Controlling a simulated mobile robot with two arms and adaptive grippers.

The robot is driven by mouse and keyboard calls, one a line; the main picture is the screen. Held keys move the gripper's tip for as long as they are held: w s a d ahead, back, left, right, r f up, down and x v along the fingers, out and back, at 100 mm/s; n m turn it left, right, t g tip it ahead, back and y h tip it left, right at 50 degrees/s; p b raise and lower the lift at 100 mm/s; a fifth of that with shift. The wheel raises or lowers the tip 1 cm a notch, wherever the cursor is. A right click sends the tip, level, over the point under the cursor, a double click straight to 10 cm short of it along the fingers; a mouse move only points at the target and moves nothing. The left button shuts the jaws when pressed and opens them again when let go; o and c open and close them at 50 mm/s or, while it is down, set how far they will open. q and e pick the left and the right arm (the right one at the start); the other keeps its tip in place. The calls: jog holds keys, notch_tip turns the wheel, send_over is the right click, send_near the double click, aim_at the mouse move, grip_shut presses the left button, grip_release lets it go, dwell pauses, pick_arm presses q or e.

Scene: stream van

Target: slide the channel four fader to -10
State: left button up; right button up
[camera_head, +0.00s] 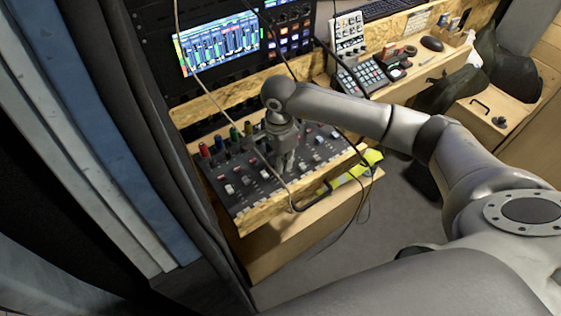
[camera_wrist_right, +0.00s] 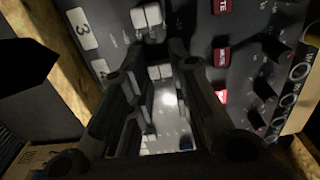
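The mixer panel (camera_head: 262,185) is dark, with several pale fader caps, and sits in a wooden frame in the head view. My right gripper (camera_head: 286,170) points down over the panel's middle. In the right wrist view its two dark fingers (camera_wrist_right: 158,72) stand apart with a gap between them. A pale fader cap (camera_wrist_right: 160,72) shows in that gap; I cannot tell whether the fingers touch it. Another pale cap (camera_wrist_right: 147,18) lies above, near the label "3" (camera_wrist_right: 82,28). A second label (camera_wrist_right: 100,67), partly covered by a finger, is below it. My left gripper is out of view.
Red mute buttons (camera_wrist_right: 221,57) lie right of the faders in the wrist view. Coloured plugs (camera_head: 234,133) stand along the panel's back edge, and thin cables hang across it. A lit screen (camera_head: 218,45) is behind.

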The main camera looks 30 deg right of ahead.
jog(key=shift+o, duration=0.8)
jog(key=shift+r, duration=0.15)
notch_tip(320, 180, up, 12)
jog(key=shift+s, duration=0.1)
